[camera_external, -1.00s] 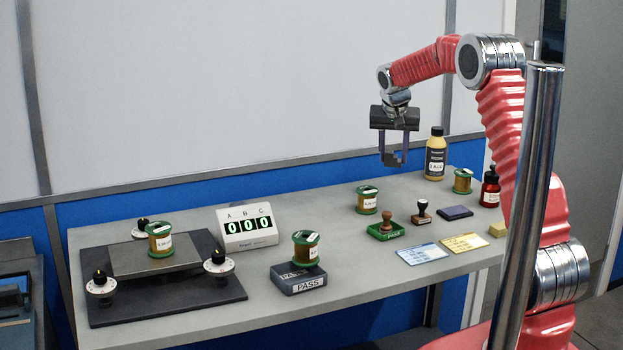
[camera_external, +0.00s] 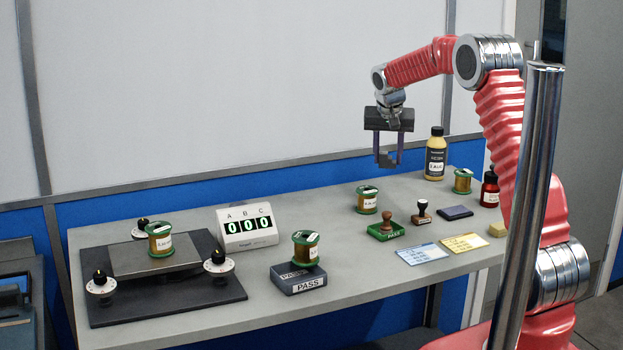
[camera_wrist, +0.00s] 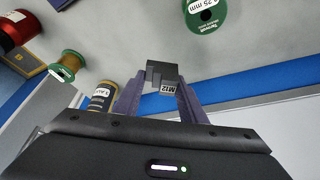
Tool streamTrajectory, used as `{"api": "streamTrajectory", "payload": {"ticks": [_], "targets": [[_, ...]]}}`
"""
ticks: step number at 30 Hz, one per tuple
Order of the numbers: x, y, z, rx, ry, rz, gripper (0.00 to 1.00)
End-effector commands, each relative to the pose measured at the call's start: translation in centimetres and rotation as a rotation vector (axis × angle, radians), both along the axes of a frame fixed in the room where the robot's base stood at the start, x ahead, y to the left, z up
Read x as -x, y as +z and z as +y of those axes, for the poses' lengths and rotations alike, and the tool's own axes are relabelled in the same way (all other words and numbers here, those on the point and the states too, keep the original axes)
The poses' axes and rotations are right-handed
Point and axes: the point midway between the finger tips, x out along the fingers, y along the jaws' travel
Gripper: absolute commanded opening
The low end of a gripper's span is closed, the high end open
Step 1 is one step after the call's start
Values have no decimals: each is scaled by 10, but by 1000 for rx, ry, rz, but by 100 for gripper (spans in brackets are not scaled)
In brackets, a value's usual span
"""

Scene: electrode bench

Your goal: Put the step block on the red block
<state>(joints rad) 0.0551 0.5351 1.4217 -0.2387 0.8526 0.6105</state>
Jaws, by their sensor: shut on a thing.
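My gripper (camera_external: 388,154) hangs above the back right part of the bench, pointing down. It is shut on the step block (camera_external: 386,159), a small dark grey stepped piece between the fingertips, held well clear of the bench top. In the wrist view the step block (camera_wrist: 161,74) sits between the two purple-grey fingers of my gripper (camera_wrist: 163,84), with a pale label on one face. I cannot make out a red block in either view.
Below are a green spool (camera_external: 367,200), a stamp on a green block (camera_external: 386,231), a dark pad (camera_external: 455,212) and a yellow bottle (camera_external: 435,155). A spool on a PASS block (camera_external: 299,280), a counter (camera_external: 247,226) and a dark platform (camera_external: 170,312) stand left.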

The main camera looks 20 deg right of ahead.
Motion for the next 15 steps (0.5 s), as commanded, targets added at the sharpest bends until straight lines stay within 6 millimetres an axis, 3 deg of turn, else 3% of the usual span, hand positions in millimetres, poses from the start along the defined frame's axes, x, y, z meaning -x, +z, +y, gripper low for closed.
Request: {"api": "streamTrajectory", "payload": {"ticks": [6,15], "targets": [[-14,-19,63,-3,86,16,5],[-44,-24,174,-25,239,5,5]]}}
